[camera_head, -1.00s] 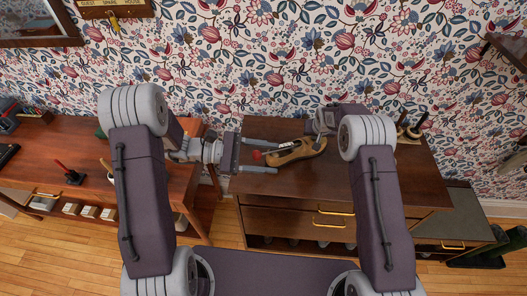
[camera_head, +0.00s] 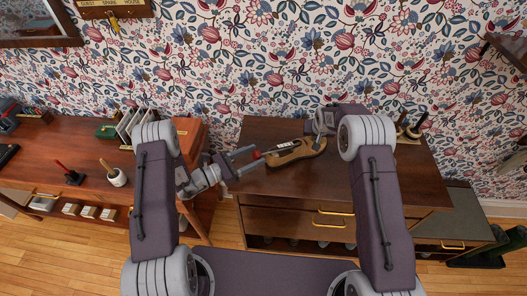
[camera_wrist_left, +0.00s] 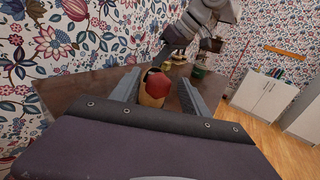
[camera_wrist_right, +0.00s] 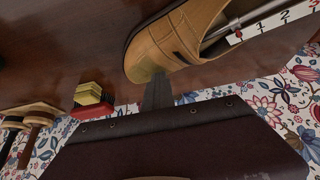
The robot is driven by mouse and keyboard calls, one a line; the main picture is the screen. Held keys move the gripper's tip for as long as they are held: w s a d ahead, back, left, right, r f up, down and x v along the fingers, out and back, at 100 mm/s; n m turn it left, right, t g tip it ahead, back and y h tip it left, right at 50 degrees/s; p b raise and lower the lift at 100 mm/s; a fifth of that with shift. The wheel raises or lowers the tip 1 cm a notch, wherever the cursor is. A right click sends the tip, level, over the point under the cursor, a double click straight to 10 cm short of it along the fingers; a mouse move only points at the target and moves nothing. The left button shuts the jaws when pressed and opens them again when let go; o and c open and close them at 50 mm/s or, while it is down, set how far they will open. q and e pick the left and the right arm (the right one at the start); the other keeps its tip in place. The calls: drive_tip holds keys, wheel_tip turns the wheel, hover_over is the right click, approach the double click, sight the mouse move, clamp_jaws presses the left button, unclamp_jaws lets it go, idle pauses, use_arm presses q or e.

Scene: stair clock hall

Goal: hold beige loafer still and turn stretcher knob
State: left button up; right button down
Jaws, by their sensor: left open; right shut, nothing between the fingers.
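The beige loafer (camera_head: 297,154) lies on the dark wooden cabinet top, its toe to the right. A stretcher (camera_wrist_right: 262,25) with a numbered white scale sits in it. The stretcher's red knob (camera_head: 257,155) sticks out at the loafer's left end. My left gripper (camera_head: 259,156) is open, with its fingertips on either side of the knob; the left wrist view shows the knob (camera_wrist_left: 154,83) between the fingers, contact unclear. My right gripper (camera_wrist_right: 158,78) is shut and empty, its fingertips at the loafer's toe (camera_wrist_right: 146,62); whether they touch cannot be told. My right arm hides it partly in the head view.
The cabinet top (camera_head: 270,128) is mostly bare around the loafer. Brushes (camera_head: 412,130) stand at its back right. A red-brown desk (camera_head: 40,165) with a stamp (camera_head: 70,175) and a small pot (camera_head: 117,178) stands left. A patterned wall is close behind.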

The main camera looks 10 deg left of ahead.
sight(260, 156)
use_arm(q)
drive_tip(key=x, duration=0.4)
drive_tip(key=shift+d, duration=0.15)
clamp_jaws()
drive_tip(key=shift+m, duration=0.3)
drive_tip(key=m+g, duration=0.1)
drive_tip(key=m, duration=0.1)
drive_tip(key=m+g+h, duration=0.1)
drive_tip(key=m, duration=0.1)
drive_tip(key=shift+s+d+f, duration=0.1)
drive_tip(key=shift+s+d, duration=0.05)
drive_tip(key=m, duration=0.2)
drive_tip(key=m+g, duration=0.1)
drive_tip(key=m, duration=0.1)
drive_tip(key=shift+s+d+f+m, duration=0.1)
drive_tip(key=shift+s+f+m, duration=0.1)
drive_tip(key=shift+m, duration=0.2)
drive_tip(key=m, duration=0.2)
drive_tip(key=m+g, duration=0.1)
drive_tip(key=m, duration=0.1)
drive_tip(key=shift+s+g, duration=0.15)
drive_tip(key=shift+g, duration=0.15)
drive_tip(key=shift+s+f+m+g+y, duration=0.15)
drive_tip(key=shift+m+g+y, duration=0.15)
drive_tip(key=shift+m, duration=0.9)
drive_tip(key=shift+w+f+m+g+y, duration=0.1)
drive_tip(key=shift+m+g+y, duration=0.15)
drive_tip(key=shift+m, duration=0.95)
